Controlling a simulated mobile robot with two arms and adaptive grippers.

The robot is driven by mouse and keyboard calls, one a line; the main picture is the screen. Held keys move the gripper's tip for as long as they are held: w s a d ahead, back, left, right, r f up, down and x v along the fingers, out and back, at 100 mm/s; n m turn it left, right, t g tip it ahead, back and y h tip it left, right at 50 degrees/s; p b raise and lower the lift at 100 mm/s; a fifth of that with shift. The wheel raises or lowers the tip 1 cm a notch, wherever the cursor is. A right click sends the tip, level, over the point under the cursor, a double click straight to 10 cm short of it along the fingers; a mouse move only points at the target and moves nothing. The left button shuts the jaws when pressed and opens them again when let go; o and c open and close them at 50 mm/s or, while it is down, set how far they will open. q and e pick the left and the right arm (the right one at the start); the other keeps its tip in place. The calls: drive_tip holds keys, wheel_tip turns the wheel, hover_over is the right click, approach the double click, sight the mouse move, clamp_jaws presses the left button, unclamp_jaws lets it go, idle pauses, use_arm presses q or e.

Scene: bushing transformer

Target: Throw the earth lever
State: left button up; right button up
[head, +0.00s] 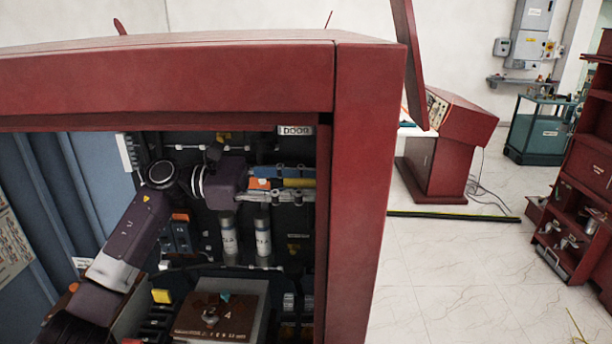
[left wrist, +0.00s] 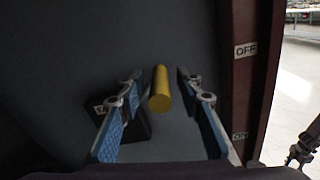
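The earth lever shows in the left wrist view as a yellow rounded handle (left wrist: 160,90) at a dark block on the grey panel. In the head view a yellow bar (head: 299,183) lies at my left gripper (head: 300,184), inside the red cabinet's upper right. My left gripper also fills the left wrist view (left wrist: 158,105), its blue-padded fingers open on either side of the handle. Gaps show between handle and both fingers, so it is not clamped. An OFF label (left wrist: 245,50) sits above an ON label (left wrist: 240,136) on the frame.
The red cabinet frame (head: 362,170) stands close to the gripper's right, with its top beam (head: 180,80) above my arm. Two white cylinders (head: 263,236) and a brown box (head: 215,318) are below. Open tiled floor (head: 460,270) lies to the right.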

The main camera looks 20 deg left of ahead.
use_arm(q)
drive_tip(key=c, duration=0.7)
clamp_jaws()
use_arm(e)
drive_tip(key=shift+a, duration=0.5)
